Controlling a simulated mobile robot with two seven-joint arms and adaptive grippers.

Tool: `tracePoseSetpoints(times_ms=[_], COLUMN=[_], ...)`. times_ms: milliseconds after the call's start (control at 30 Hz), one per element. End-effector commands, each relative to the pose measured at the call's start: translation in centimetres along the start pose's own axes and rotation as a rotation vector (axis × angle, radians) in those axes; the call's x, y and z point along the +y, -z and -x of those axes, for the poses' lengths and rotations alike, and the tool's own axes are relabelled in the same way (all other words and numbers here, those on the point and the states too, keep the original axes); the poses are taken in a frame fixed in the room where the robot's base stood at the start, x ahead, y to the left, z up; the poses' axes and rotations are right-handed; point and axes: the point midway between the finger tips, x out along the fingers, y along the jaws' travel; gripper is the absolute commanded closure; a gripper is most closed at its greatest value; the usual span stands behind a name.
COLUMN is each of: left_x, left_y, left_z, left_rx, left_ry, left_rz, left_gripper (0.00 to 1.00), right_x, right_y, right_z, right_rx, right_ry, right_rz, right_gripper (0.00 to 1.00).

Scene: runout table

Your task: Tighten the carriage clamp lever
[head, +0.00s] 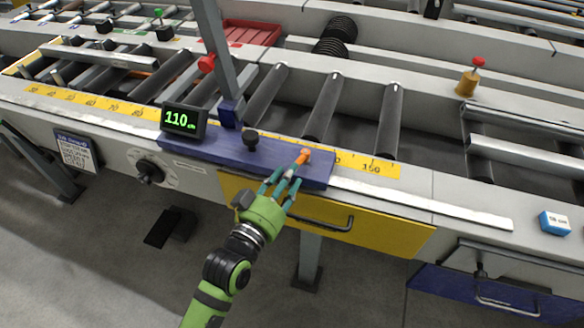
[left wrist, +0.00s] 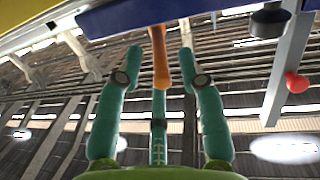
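The clamp lever (head: 304,155) is a short orange handle on the right part of the blue carriage plate (head: 215,152). My left gripper (head: 285,176) is at the front edge of the plate, its teal fingers reaching up to the lever. In the left wrist view the orange lever (left wrist: 160,62) hangs between the spread fingertips, with a gap on each side. The third finger (left wrist: 158,130) is lower, and whether it touches the lever cannot be told. The gripper is open. My right gripper is in neither view.
A black knob (head: 250,138) and an upright grey post (head: 215,55) stand on the carriage near the lever. A display (head: 184,120) reads 110. A yellow drawer (head: 380,234) with a black handle is below. A blue box (head: 554,222) sits at the right.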

Motion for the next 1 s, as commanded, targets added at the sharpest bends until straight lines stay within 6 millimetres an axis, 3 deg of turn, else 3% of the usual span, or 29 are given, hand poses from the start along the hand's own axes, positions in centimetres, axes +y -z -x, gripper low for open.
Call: tracePoseSetpoints(times_ms=[200,533,633,1000], left_x=[0.0,0.0,0.0,-0.1], left_y=[0.0,0.0,0.0,0.1], left_z=[-2.5,-2.9,-2.9,-2.8], left_rx=[0.0,0.0,0.0,0.002], left_ry=[0.0,0.0,0.0,-0.001], left_rz=[0.001,0.001,0.001,-0.001], left_gripper=[0.61,0.61,1.0,1.0], right_x=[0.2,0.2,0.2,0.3], right_y=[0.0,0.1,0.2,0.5], right_z=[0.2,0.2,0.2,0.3], right_rx=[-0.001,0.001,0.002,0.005], right_ry=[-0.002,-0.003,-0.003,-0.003], right_rz=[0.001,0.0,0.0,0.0], right_gripper=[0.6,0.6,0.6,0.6])
